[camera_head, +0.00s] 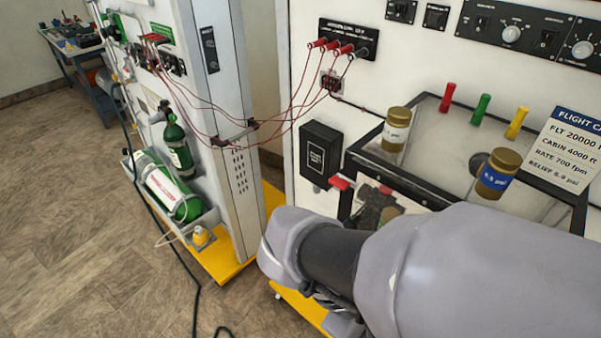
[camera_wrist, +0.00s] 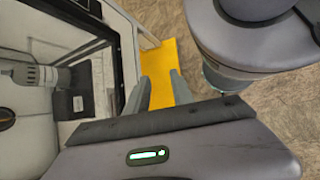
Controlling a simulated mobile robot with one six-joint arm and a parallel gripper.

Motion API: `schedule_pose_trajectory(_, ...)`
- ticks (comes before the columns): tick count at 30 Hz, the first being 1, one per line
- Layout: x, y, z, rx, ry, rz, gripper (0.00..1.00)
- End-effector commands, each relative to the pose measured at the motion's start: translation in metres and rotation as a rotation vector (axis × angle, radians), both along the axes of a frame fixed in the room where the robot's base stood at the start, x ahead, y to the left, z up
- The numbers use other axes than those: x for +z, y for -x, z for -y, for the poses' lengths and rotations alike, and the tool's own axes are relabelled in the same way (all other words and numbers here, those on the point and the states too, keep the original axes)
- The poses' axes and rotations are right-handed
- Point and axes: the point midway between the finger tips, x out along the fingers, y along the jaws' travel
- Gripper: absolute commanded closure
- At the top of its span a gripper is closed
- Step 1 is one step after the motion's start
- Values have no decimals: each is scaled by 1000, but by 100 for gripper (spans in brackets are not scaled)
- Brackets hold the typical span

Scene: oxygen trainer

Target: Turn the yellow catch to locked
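A yellow upright lever (camera_head: 517,122) stands at the back of the glass-topped box on the white panel in the head view, right of a green lever (camera_head: 481,109) and a red lever (camera_head: 449,97). I cannot tell whether this is the catch or which way it is set. No yellow catch is clear in the wrist view. My gripper (camera_wrist: 159,85) shows two grey fingers apart with nothing between them; beyond them lie the yellow base and the floor. The fingers are beside the glazed box's dark frame. In the head view my arm hides part of the box.
Two brown-capped jars (camera_head: 396,130) (camera_head: 497,173) stand on the box, near a flight card (camera_head: 571,146). Red cables (camera_head: 288,112) hang between the panels. Bare floor (camera_head: 80,230) lies at the lower left.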

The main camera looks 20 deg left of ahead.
Motion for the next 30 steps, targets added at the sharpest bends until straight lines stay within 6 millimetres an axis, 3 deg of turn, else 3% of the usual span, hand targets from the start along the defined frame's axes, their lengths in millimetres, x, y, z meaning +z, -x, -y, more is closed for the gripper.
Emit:
schedule_pose_trajectory(1, 15, -6, -27, 242, 197, -44, 72)
schedule_pose_trajectory(3, 24, -13, -75, 570, 478, -47, 72)
schedule_pose_trajectory(6, 26, 0, -147, 920, 794, 21, 72)
schedule_pose_trajectory(9, 21, 23, -194, 1120, 985, 101, 72)
schedule_pose_trajectory(11, 18, 32, -209, 1179, 1042, 133, 72)
schedule_pose_trajectory(14, 14, 29, -213, 1207, 1072, 150, 72)
schedule_pose_trajectory(17, 12, 9, -204, 1204, 1070, 148, 72)
schedule_pose_trajectory(24, 11, -60, -175, 1201, 1066, 147, 72)
schedule_pose_trajectory(30, 12, -104, -156, 1202, 1066, 147, 72)
